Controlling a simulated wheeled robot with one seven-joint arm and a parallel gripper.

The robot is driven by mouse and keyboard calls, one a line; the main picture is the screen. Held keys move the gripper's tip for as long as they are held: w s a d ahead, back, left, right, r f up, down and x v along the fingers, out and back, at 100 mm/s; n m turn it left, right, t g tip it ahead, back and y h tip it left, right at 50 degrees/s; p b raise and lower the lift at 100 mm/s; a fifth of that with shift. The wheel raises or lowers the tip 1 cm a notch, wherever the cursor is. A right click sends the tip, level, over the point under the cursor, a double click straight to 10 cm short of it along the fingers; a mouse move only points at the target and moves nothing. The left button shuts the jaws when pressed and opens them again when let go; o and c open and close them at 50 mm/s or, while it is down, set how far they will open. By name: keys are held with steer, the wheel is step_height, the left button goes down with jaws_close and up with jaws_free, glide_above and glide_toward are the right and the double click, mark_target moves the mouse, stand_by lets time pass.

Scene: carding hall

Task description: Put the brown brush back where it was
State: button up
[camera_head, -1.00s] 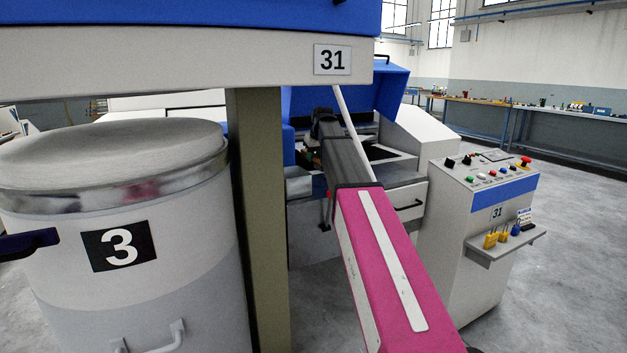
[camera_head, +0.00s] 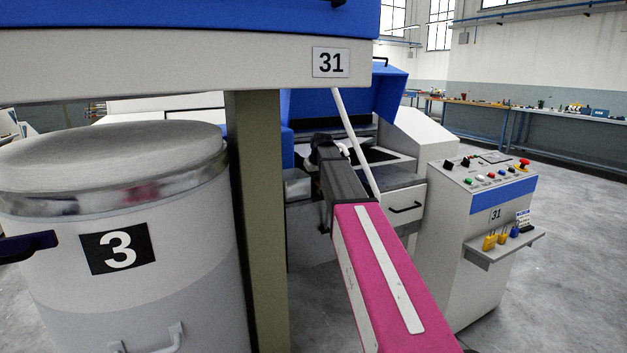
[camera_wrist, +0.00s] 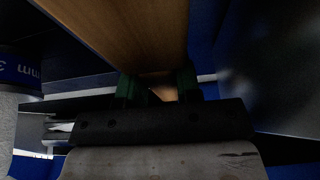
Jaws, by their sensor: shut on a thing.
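The brown brush (camera_wrist: 135,35) shows in the wrist view as a long smooth wooden piece, running from the top of the picture down to my fingers. My gripper (camera_wrist: 160,88) is shut on it, with a green finger on each side. The brush's bristles do not show. In the head view my arm reaches into the open bay of machine 31 (camera_head: 414,148), under the raised blue cover (camera_head: 388,95). My fingers and the brush are hidden there behind my own arm. I cannot tell if the brush touches anything.
A post (camera_head: 262,220) and a large can marked 3 (camera_head: 185,265) stand left of my arm. A control cabinet (camera_head: 470,240) with a small shelf of padlocks stands right. A white rod (camera_head: 352,135) slants close by my arm. Open floor (camera_head: 570,250) lies at right.

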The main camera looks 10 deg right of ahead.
steer(key=o, duration=0.8)
steer(key=shift+f, duration=0.1)
steer(key=shift+o, duration=0.2)
steer(key=v, duration=1.2)
